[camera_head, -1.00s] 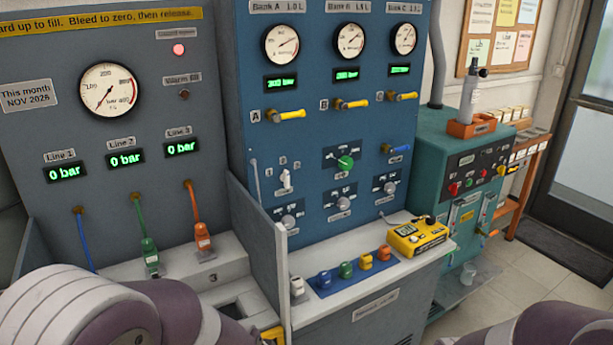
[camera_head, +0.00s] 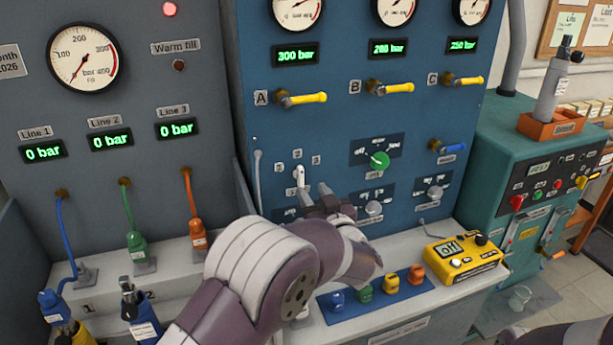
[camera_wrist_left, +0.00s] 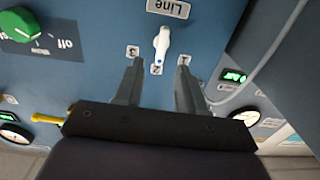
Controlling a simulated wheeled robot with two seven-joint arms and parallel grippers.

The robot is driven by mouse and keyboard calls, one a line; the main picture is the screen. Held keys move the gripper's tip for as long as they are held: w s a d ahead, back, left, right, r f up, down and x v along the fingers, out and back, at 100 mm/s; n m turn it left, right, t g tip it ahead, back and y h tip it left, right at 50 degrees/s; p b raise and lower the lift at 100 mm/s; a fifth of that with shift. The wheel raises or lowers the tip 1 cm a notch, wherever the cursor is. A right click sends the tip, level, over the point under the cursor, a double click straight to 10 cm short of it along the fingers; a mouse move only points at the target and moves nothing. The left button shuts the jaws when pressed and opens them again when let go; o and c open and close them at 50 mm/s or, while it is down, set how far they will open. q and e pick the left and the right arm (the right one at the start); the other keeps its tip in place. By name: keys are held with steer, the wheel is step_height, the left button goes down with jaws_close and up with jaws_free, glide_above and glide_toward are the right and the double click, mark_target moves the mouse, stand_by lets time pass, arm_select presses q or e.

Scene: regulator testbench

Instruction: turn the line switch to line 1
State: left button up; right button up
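The line switch (camera_head: 300,176) is a small white lever on the blue panel. It also shows in the left wrist view (camera_wrist_left: 162,42), upside down under the "Line" label (camera_wrist_left: 168,8), with a blue dot at its tip. The tip points at the middle of three number labels, which reads 2 (camera_wrist_left: 157,69). My left gripper (camera_head: 316,189) is just in front of the panel, by the switch. In the left wrist view its fingers (camera_wrist_left: 160,66) are apart and empty, on either side of the lever tip; contact cannot be told. My right gripper is out of view.
A green knob (camera_head: 380,160) and grey knobs sit right of the switch. A grey hose (camera_head: 257,180) hangs on its left. Yellow valve handles (camera_head: 302,98) stick out above. A yellow meter (camera_head: 464,258) and coloured caps (camera_head: 390,283) lie on the ledge below.

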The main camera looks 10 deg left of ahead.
mark_target(300, 179)
arm_select(q)
steer(key=x, duration=0.6)
steer(key=shift+a+r+p, duration=0.1)
steer(key=shift+a+p, duration=0.2)
steer(key=shift+a, duration=0.05)
steer(key=shift+w, duration=0.4)
steer(key=shift+s, duration=0.1)
jaws_close()
steer(key=n+b, duration=0.4)
steer(key=shift+a+f+n+b, duration=0.15)
steer(key=shift+f+n+b, duration=0.2)
steer(key=shift+f+n, duration=0.05)
steer(key=n+b, duration=0.3)
steer(key=shift+s+n, duration=0.1)
steer(key=shift+n, duration=0.2)
steer(key=shift+n+b, duration=1.65)
steer(key=shift+n, duration=0.15)
steer(key=shift+r, duration=0.1)
